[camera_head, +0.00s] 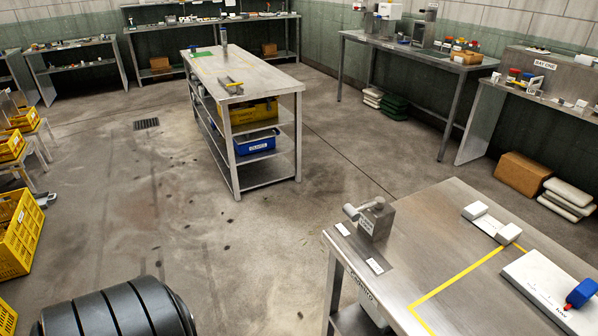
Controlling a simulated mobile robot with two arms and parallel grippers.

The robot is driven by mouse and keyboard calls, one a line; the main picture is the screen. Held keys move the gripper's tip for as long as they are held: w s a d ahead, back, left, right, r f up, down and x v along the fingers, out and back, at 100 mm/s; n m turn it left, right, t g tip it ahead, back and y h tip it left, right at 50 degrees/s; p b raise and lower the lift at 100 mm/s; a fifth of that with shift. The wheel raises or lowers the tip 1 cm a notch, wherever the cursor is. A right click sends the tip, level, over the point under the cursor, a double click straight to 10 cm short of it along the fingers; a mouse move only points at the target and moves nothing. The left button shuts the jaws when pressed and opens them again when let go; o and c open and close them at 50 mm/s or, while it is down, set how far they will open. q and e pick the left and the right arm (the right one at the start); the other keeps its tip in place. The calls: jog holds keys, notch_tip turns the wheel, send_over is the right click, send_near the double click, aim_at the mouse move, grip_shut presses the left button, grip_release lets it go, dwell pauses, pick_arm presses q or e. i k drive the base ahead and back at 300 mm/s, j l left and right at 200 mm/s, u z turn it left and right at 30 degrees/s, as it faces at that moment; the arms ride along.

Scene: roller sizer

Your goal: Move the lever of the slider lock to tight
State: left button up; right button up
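A grey metal block with a label on its front, which looks like the slider lock (378,222), stands near the left end of the steel table at the lower right. Its lever (353,211) is a pale bar that sticks out from the top of the block toward the left. One small white label plate (343,229) lies on the table left of the block, and another plate (375,266) lies in front of it. Their print is too small to read, so I cannot tell which marks tight. Neither of my grippers is in view.
The steel table (447,220) also bears yellow tape lines, white blocks (490,222) and a white plate (545,280) with a blue knob (581,293). A shelved bench (262,78) stands behind. Yellow crates (18,232) are at left. Floor is open between.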

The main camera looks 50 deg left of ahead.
aim_at(353, 214)
jog(key=u, duration=1.15)
